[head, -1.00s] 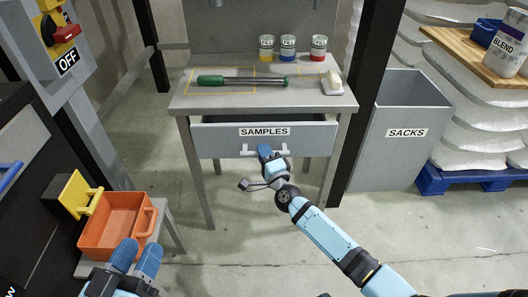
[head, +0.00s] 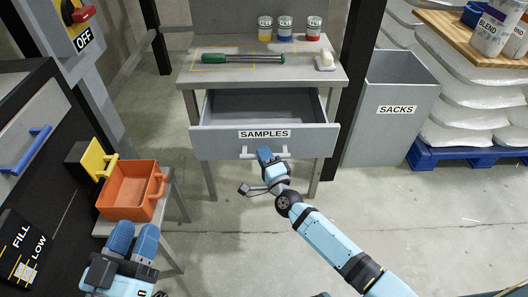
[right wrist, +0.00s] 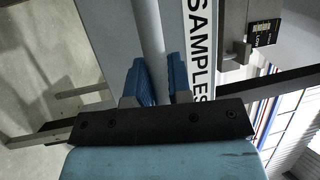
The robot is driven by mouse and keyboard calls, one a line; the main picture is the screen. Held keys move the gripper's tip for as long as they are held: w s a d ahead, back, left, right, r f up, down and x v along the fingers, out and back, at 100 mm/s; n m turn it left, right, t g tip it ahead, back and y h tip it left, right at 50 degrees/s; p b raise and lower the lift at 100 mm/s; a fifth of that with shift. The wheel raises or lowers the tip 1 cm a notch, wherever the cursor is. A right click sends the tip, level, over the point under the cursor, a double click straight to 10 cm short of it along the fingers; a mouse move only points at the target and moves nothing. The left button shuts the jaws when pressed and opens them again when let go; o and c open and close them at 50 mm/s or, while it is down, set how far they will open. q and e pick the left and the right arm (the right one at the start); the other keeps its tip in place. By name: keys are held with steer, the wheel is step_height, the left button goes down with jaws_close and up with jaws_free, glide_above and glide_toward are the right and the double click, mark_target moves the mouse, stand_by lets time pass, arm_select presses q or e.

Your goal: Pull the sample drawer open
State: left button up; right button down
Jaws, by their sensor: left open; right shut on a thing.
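The grey sample drawer (head: 230,143), labelled SAMPLES, stands pulled out of the small grey table in the head view, with its empty-looking inside showing. Its pale bar handle (head: 248,155) runs across the front. My right gripper (head: 266,155) is at the handle, shut on it. In the right wrist view its blue fingers (right wrist: 162,82) sit on either side of the handle bar (right wrist: 150,35), next to the SAMPLES label. My left gripper (head: 134,240) is open and empty at the lower left, in front of the orange bin.
On the table top (head: 215,78) are a green-handled tool (head: 228,59), several small labelled jars (head: 286,29) and a pale block (head: 327,60). An orange bin (head: 128,190) stands at left. A SACKS bin (head: 390,130) stands right. The floor before the drawer is clear.

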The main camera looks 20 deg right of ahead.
steer(key=c, duration=1.1)
jaws_free()
arm_select(q)
steer(key=shift+r, duration=0.1)
arm_select(e)
steer(key=shift+o, duration=0.2)
arm_select(q)
steer(key=shift+s+a+y+p, duration=0.1)
steer(key=shift+a+y+p, duration=0.25)
steer(key=shift+p, duration=0.4)
arm_select(e)
steer(key=a+v, duration=0.1)
steer(key=v, duration=0.6)
steer(key=shift+s+d, duration=0.25)
steer(key=shift+d, duration=0.3)
arm_select(q)
steer(key=shift+d, duration=0.1)
